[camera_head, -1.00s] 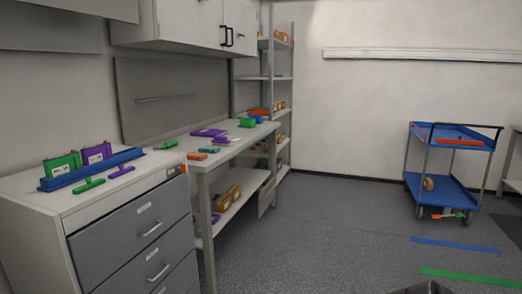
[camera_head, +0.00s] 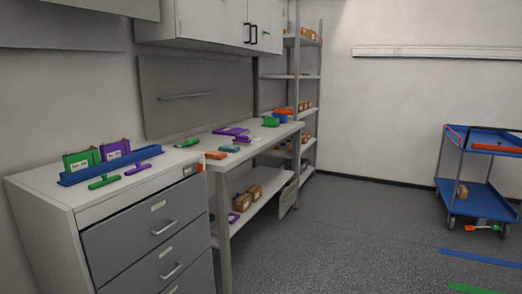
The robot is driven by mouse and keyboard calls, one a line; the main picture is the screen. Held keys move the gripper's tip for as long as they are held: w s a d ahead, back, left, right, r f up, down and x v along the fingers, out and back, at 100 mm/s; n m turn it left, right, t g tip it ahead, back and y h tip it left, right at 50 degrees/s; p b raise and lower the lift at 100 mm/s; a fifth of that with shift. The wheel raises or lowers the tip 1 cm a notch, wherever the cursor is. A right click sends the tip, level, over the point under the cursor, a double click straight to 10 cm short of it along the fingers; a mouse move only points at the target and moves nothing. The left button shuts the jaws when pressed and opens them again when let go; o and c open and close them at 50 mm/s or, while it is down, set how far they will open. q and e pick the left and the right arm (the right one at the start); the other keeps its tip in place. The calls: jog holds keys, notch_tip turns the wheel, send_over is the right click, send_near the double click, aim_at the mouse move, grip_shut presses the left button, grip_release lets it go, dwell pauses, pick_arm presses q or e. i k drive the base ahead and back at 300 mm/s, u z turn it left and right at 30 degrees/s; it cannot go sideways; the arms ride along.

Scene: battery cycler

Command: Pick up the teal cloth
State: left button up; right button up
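Neither of my grippers is in view.
A grey drawer cabinet (camera_head: 150,224) stands before the bench, bearing a blue rack (camera_head: 110,166) and green and purple items. A blue cart (camera_head: 480,196) stands at the right. Open floor (camera_head: 350,235) lies between, with blue and green strips.

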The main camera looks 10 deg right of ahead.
aim_at(231, 148)
jog(key=z, duration=0.85)
jog(key=k, duration=1.15)
jog(key=z, duration=1.05)
jog(key=i, duration=0.85)
jog(key=u, duration=0.35)
jog(key=i, duration=2.45)
jog(key=u, duration=0.85)
jog(key=i, duration=2)
jog(key=u, duration=1.1)
